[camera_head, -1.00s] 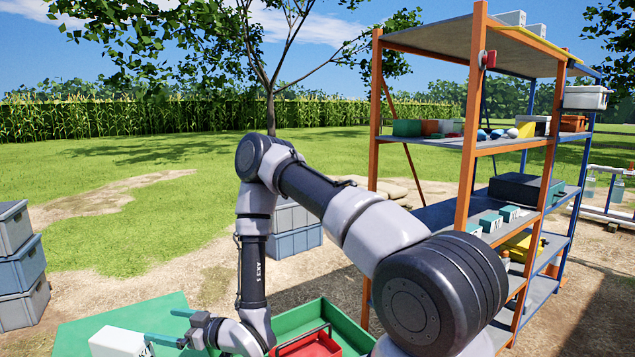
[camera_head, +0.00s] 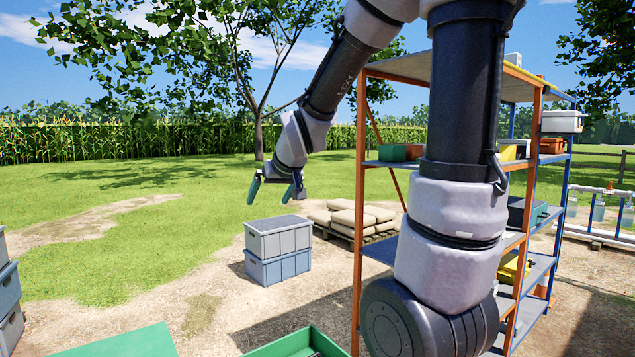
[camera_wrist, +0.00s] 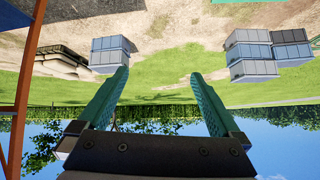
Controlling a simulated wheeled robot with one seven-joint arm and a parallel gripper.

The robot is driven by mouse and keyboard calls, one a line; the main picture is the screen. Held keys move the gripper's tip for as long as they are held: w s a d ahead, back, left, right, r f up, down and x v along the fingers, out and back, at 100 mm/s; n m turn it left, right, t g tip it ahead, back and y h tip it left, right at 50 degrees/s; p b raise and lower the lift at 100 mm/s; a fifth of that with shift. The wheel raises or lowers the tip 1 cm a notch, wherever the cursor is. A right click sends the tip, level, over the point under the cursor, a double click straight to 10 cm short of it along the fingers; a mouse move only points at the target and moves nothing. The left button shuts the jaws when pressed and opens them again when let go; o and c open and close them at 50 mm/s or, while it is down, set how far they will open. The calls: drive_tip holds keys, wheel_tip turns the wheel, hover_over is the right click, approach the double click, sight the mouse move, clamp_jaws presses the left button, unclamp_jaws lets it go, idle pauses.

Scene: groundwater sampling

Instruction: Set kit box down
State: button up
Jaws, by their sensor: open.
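My gripper (camera_head: 272,190) is raised in the air in the head view, left of the shelf rack. Its two teal fingers are spread apart with nothing between them. The wrist view also shows the open, empty fingers (camera_wrist: 160,76), with that picture upside down. No kit box can be made out in either current view. A corner of the flat green surface (camera_head: 120,343) shows at the bottom left of the head view, and no box is on the visible part.
The orange and blue shelf rack (camera_head: 361,230) stands at the right, partly behind my arm. A green tray (camera_head: 285,345) is cut off at the bottom edge. Open grass lies behind.

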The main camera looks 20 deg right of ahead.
drive_tip(key=s+d+r+m+g, duration=0.1)
drive_tip(key=s+d+r+m, duration=0.1)
drive_tip(key=s, duration=0.8)
drive_tip(key=s+d+r+m+g, duration=0.1)
drive_tip(key=s+r, duration=0.3)
drive_tip(key=s, duration=0.6)
drive_tip(key=shift+d+r+m+y, duration=0.25)
drive_tip(key=shift+d+m, duration=0.2)
drive_tip(key=shift+m, duration=0.35)
